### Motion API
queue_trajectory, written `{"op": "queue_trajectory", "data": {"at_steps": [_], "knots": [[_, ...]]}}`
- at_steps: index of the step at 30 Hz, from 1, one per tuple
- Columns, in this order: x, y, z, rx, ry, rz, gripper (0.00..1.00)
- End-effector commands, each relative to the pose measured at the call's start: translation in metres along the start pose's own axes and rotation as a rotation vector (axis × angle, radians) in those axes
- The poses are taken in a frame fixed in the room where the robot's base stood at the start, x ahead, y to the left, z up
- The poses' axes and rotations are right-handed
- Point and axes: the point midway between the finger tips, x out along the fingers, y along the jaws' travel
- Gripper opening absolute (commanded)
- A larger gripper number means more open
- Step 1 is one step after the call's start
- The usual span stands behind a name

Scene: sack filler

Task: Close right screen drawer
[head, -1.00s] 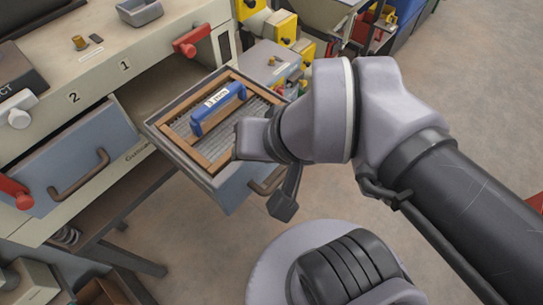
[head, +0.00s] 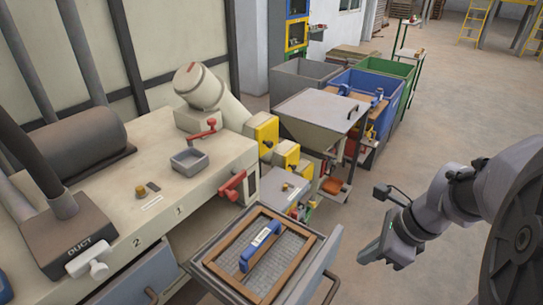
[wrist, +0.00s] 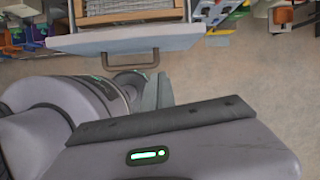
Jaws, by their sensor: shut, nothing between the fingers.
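The right screen drawer (head: 324,266) is pulled out of the bench, with its grey-blue front facing the right. The drawer's handle (head: 331,287) shows at the lower edge of the head view. In the wrist view the drawer front (wrist: 170,43) and its brown handle (wrist: 126,61) are near the top. My gripper (head: 366,256) is shut and empty, right of the drawer front and apart from it. In the wrist view its fingers (wrist: 163,90) are below the handle.
The bench top (head: 145,200) holds a grey tray (head: 189,162), and a red lever (head: 232,186) sits on the bench front. Grey, blue and green bins (head: 385,85) stand behind. Open floor lies right of the drawer.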

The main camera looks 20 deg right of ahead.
Motion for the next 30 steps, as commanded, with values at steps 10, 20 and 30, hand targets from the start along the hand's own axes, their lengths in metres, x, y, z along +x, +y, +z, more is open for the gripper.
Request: {"op": "queue_trajectory", "data": {"at_steps": [10,20,30], "knots": [[0.048,-0.006,-0.018,0.154,-0.014,0.014,0.00],[0.107,-0.008,-0.005,0.146,-0.013,0.011,0.00],[0.115,-0.012,0.021,0.150,-0.013,0.009,0.00]]}}
